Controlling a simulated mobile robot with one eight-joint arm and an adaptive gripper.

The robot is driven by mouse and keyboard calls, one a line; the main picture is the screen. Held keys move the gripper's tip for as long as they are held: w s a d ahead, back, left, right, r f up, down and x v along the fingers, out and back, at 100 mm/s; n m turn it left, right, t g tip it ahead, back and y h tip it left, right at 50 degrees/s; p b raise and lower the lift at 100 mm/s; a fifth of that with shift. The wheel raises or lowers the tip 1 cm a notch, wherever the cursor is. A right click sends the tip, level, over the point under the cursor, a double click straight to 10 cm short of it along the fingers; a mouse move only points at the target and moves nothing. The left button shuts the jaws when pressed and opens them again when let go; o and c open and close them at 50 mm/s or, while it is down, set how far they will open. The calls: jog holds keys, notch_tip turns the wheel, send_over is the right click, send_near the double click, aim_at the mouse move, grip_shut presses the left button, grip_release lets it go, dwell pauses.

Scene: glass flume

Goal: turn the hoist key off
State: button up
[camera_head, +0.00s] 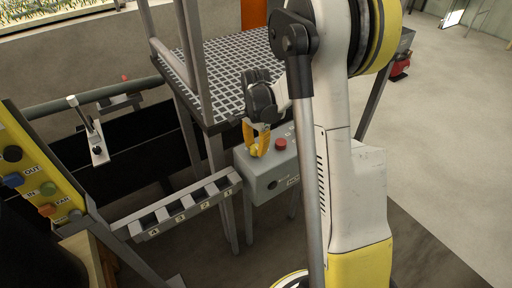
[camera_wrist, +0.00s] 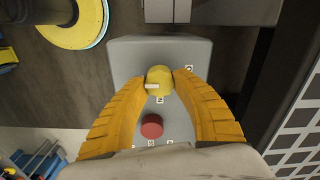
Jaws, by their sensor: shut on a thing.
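The hoist key is a round yellow knob with a white mark (camera_wrist: 159,81) on top of a grey control box (camera_head: 272,180). In the wrist view the white mark points left. My gripper (camera_wrist: 160,80) has its two yellow fingers closed on the knob, one fingertip on each side. In the head view my gripper (camera_head: 256,146) reaches down onto the box top from above, and its fingers hide most of the knob. A red button (camera_wrist: 152,126) sits beside the knob, and it also shows in the head view (camera_head: 281,144). Small white labels lie around the knob.
A grated platform (camera_head: 235,65) with grey posts stands behind the box. A grey rack with numbered slots (camera_head: 185,206) is left of it. A yellow panel with coloured buttons (camera_head: 38,175) is at far left. Open floor (camera_head: 450,150) lies to the right.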

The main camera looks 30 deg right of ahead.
aim_at(256, 146)
jog(key=o, duration=1.2)
notch_tip(256, 146, up, 12)
